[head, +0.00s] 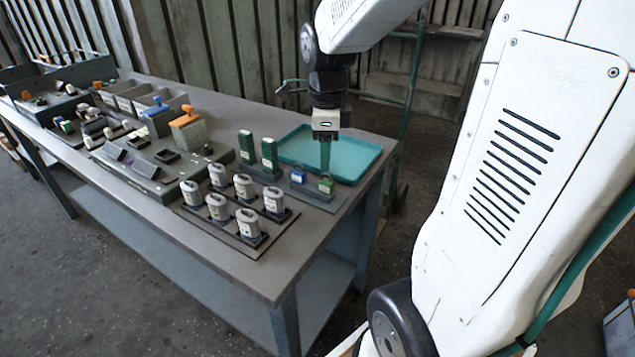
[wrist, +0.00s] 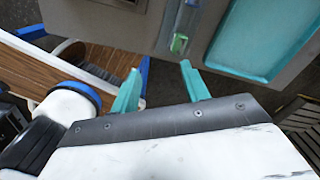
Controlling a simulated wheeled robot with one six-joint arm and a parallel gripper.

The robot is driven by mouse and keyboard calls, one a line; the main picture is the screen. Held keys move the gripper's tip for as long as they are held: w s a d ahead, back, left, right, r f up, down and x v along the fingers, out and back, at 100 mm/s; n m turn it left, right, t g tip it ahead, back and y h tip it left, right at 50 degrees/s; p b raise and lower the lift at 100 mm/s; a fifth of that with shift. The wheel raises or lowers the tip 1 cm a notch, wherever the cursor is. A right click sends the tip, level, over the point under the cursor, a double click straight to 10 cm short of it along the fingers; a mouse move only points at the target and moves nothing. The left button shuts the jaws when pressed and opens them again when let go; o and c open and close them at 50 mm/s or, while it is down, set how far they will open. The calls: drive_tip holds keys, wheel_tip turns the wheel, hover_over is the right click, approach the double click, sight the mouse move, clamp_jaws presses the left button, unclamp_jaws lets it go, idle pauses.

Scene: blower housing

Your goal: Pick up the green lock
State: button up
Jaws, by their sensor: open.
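The green lock (head: 326,184) stands at the right end of a grey board on the table, near the table's right edge. A blue lock (head: 298,175) stands just left of it. My gripper (head: 325,168) hangs pointing down just above and behind the green lock in the head view. In the wrist view my gripper (wrist: 160,72) shows two teal fingers spread apart with nothing between them. The green lock (wrist: 179,43) appears there beyond the fingertips, closer to the right finger. I see no contact with it.
A teal tray (head: 359,157) lies behind the locks. Two green stacks (head: 269,153) stand to the left on the board. Several white-and-grey canisters (head: 244,186) fill a rack in front. Grey bins and a blue-handled block (head: 157,116) are farther left.

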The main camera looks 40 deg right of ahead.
sight(326, 180)
drive_tip(key=d+f+m, duration=0.1)
drive_tip(key=w+d+m, duration=0.1)
drive_tip(key=m, duration=0.1)
drive_tip(key=w+d+f+m, duration=0.1)
drive_tip(key=m, duration=0.1)
drive_tip(key=shift+w+d+f, duration=0.2)
drive_tip(key=shift+d+f, duration=0.05)
drive_tip(key=shift+f, duration=0.1)
drive_tip(key=shift+d+f+m, duration=0.1)
drive_tip(key=shift+f+m, duration=0.2)
drive_tip(key=f, duration=0.5)
drive_tip(key=a+f, duration=0.1)
drive_tip(key=f, duration=0.1)
drive_tip(key=shift+w+f, duration=0.15)
drive_tip(key=c, duration=0.9)
